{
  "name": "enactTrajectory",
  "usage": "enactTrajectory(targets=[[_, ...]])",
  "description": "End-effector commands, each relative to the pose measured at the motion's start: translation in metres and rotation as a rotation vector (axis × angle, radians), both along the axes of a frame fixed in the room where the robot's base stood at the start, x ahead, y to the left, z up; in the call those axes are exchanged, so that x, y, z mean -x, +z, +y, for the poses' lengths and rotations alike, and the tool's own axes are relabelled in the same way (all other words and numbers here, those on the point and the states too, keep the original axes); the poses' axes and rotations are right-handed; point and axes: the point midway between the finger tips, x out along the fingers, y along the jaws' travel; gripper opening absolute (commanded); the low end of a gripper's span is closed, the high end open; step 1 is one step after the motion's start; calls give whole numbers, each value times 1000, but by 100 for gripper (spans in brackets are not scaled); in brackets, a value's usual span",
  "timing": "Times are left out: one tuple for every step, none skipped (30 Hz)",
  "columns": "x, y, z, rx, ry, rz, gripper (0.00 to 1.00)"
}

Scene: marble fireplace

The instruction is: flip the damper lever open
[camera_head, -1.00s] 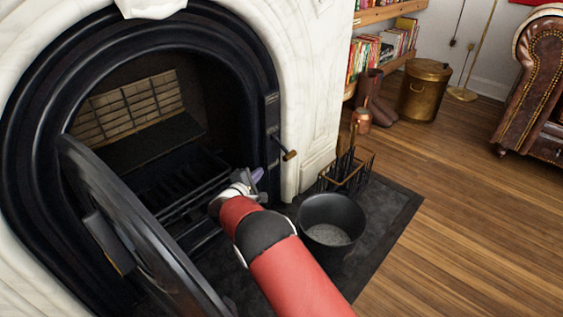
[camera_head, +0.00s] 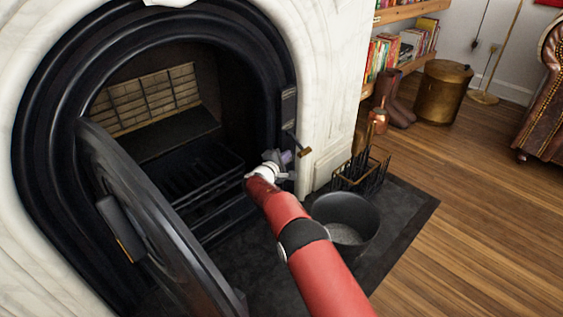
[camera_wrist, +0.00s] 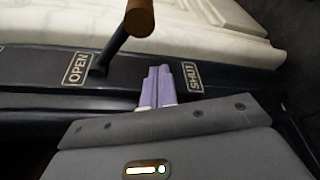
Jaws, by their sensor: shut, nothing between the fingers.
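The damper lever (camera_head: 299,144) sticks out from the black fireplace surround; it is a dark rod with a brown knob. In the wrist view the lever (camera_wrist: 117,49) has its foot beside the OPEN plate (camera_wrist: 77,68) and its knob tilted up and right. The SHUT plate (camera_wrist: 192,77) lies farther right on the same strip. My gripper (camera_head: 287,157) is just below the lever in the head view. In the wrist view the pale purple fingers of my gripper (camera_wrist: 157,76) are together and empty, between the lever and the SHUT plate, with a visible gap to the rod.
The round black stove door (camera_head: 150,215) stands swung open left of my arm. A dark ash bucket (camera_head: 345,215) and a rack of fire tools (camera_head: 360,172) stand on the hearth to the right. White marble (camera_wrist: 200,20) borders the strip.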

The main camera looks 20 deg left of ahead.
Motion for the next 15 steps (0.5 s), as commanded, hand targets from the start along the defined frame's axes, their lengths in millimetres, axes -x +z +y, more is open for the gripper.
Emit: enactTrajectory(targets=[[1, 3, -2, 0, 0, 1, 0], [2, 4, -4, 1, 0, 1, 0], [3, 5, -6, 1, -1, 1, 0], [4, 5, -7, 1, -1, 1, 0], [4, 6, -9, 1, -1, 1, 0], [5, 7, -11, 1, -1, 1, 0], [6, 8, -13, 1, -1, 2, 0], [7, 9, -14, 2, 0, 1, 0], [8, 10, -16, 1, 1, 1, 0], [9, 10, -19, 1, 0, 2, 0], [10, 11, -21, 1, 0, 1, 0], [11, 13, -23, 1, 0, 1, 0], [11, 14, -25, 1, 0, 1, 0], [12, 14, -27, 1, -1, 2, 0], [13, 15, -29, 0, 0, 1, 0]])
